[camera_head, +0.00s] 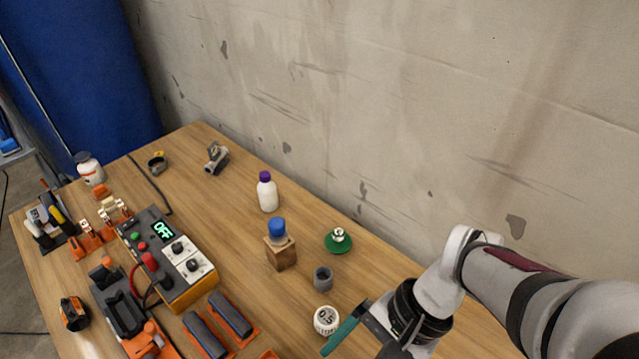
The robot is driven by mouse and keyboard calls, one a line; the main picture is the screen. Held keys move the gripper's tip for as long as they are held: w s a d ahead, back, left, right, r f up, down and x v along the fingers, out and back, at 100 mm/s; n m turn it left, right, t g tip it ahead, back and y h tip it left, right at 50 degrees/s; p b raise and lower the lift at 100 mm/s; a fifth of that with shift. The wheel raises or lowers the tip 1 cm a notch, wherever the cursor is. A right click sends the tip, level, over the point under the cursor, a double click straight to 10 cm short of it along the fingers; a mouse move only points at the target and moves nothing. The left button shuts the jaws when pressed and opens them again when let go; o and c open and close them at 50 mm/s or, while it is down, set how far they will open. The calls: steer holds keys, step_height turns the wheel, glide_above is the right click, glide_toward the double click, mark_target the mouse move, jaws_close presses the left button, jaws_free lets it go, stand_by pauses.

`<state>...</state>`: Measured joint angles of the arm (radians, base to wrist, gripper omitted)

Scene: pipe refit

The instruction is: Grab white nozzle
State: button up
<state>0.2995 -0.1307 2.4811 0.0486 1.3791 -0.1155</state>
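I cannot tell for certain which thing is the white nozzle. Small whitish fittings (112,209) sit in an orange holder at the left of the table. Another small white piece (339,234) sits on a round green base at the right. My gripper (340,338) is at the bottom right, low over the near right part of the table, with one teal finger showing. Its other finger is hidden or out of frame, so its opening does not show. A white round piece marked 0.5 (326,320) is just left of the teal finger.
A grey cup (322,278), a wooden block (281,257) with a blue-capped bottle (277,230), and a purple-capped white bottle (267,192) stand mid-table. A power unit (168,255) reading OFF is left. A concrete wall (400,120) runs behind. The table's back middle is fairly clear.

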steer(key=w+d+f+m+t+y, duration=0.2)
steer(key=w+d+f+m+y, duration=0.1)
steer(key=w+f+m+y, duration=0.3)
steer(key=m+t, duration=0.6)
steer(key=m, duration=0.2)
glide_toward(315, 321)
steer(key=shift+y, duration=0.3)
steer(key=d+f, duration=0.1)
steer(key=d, duration=0.2)
steer(key=d+f, duration=0.1)
steer(key=shift+s+d+f, duration=0.3)
steer(key=shift+f, duration=0.1)
steer(key=x, duration=1.5)
steer(key=shift+w+a+r, duration=0.15)
steer(key=c, duration=1.4)
steer(key=shift+r, duration=0.1)
